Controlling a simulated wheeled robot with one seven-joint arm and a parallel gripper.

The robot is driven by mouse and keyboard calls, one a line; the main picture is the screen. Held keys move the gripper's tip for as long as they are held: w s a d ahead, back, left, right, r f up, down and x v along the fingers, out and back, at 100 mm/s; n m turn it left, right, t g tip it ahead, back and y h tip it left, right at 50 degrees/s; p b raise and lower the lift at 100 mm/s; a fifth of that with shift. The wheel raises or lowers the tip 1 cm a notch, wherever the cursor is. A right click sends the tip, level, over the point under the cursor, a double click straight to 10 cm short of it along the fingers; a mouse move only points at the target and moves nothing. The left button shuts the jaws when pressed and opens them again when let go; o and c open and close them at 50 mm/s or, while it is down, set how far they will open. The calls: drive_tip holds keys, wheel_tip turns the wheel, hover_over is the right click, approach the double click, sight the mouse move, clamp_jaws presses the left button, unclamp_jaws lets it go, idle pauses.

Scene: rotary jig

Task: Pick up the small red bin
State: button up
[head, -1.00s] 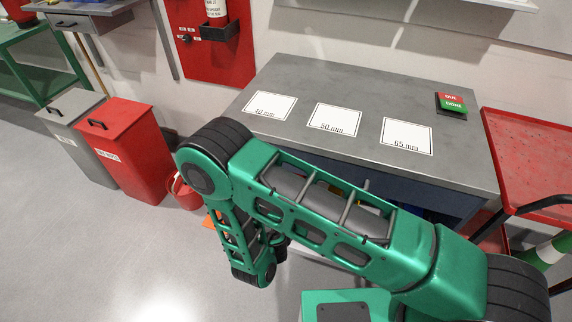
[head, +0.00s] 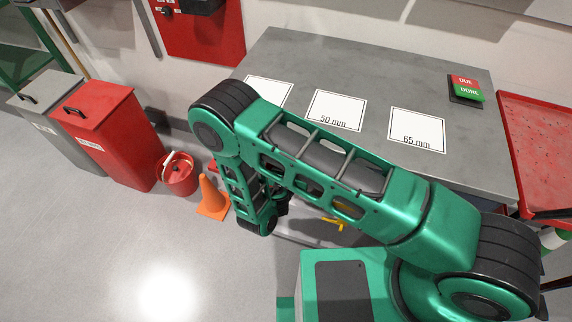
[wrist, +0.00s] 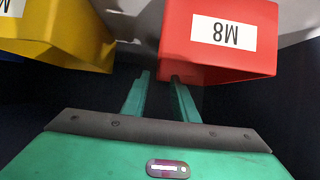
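The small red bin (wrist: 218,60) is at the upper right of the wrist view, with a white label reading M8 upside down. My gripper (wrist: 159,78) has two green fingers with an empty gap between them. The right fingertip overlaps the red bin's lower left edge in the picture; I cannot tell whether it touches. The left finger lies in the dark gap between the red bin and a yellow bin (wrist: 60,38). In the head view my arm hides most of the gripper, and I cannot make out the small red bin there.
The grey workbench (head: 330,60) carries white marked squares and a red and green button box (head: 465,88). An orange cone (head: 212,198), a red bucket (head: 180,175) and a large red waste bin (head: 105,135) stand left. A red cart (head: 540,150) is right. Floor at front left is clear.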

drive_tip(key=shift+x, duration=2.75)
drive_tip(key=shift+s+d+f, duration=0.1)
drive_tip(key=shift+s+f, duration=0.05)
drive_tip(key=shift+c, duration=0.4)
clamp_jaws()
